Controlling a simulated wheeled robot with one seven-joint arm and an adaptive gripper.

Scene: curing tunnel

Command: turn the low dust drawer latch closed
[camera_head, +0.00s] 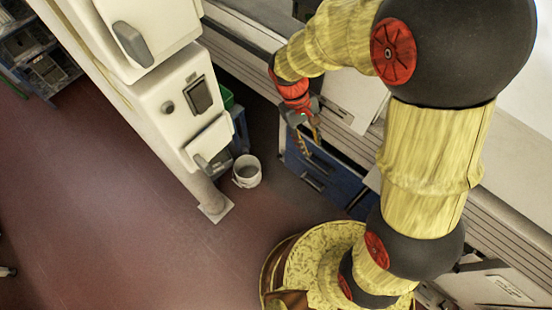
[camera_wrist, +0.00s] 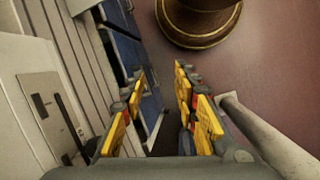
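My gripper (camera_wrist: 160,95) shows in the wrist view with its yellow finger pads clearly apart and nothing between them. In the head view my gripper (camera_head: 306,135) hangs low beside the long pale machine, above the blue drawer unit. A pale panel (camera_wrist: 30,78) at the left of the wrist view carries a dark bar-like lever (camera_wrist: 69,122), partly behind the left finger; this may be the dust drawer latch, but I cannot tell for sure. Its turned position is unclear. My gripper is to the right of it and apart from it.
Blue drawers (camera_head: 322,178) stand below my gripper; they also show in the wrist view (camera_wrist: 125,50). A white bucket (camera_head: 247,172) is on the floor beside a white cabinet on a post (camera_head: 185,100). The red-brown floor (camera_head: 110,200) at left is mostly clear.

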